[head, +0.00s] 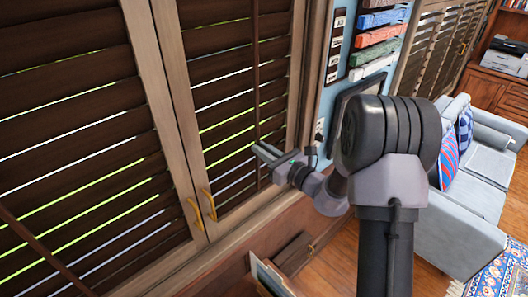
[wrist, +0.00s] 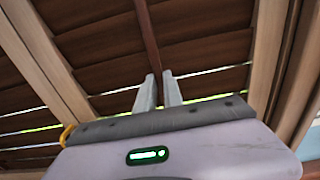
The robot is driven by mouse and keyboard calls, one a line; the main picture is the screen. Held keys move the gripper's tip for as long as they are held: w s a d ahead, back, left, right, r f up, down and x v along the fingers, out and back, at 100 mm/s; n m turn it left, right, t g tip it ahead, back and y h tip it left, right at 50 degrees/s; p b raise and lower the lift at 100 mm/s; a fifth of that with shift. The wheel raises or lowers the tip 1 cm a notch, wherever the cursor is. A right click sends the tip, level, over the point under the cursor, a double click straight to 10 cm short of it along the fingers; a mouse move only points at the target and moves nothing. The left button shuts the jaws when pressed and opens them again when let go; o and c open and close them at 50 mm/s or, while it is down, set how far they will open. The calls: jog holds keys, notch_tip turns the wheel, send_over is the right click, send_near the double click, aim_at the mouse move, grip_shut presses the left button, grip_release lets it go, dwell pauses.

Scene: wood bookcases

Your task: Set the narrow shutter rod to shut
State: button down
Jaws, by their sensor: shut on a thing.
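The narrow shutter (head: 218,70) is the right-hand panel in the head view, with dark slats in a wooden frame. Thin lines of light show between its slats. Its dark upright rod (head: 256,60) runs down the front of the slats. My gripper (head: 262,152) is at the rod's lower part, shut on it. In the wrist view the rod (wrist: 149,35) comes down between the two fingertips (wrist: 158,78). The fingers hide part of the rod where they hold it.
A wider shutter (head: 75,100) with its own slanting rod (head: 40,248) is at left. Two brass handles (head: 209,205) sit where the panels meet. A blue-grey sofa (head: 460,215) and patterned rug (head: 500,275) are at right. An open drawer or box (head: 270,275) is low down, below the shutter.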

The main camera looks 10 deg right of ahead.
jog(key=shift+w+r, duration=0.1)
jog(key=shift+r, duration=0.15)
jog(key=c, duration=1.5)
grip_release()
jog(key=shift+f, duration=0.1)
jog(key=shift+o, duration=0.2)
jog(key=b+v, duration=0.2)
jog(key=v, duration=1.5)
jog(key=shift+s+b, duration=0.25)
jog(key=shift+b, duration=0.1)
jog(key=shift+d, duration=0.1)
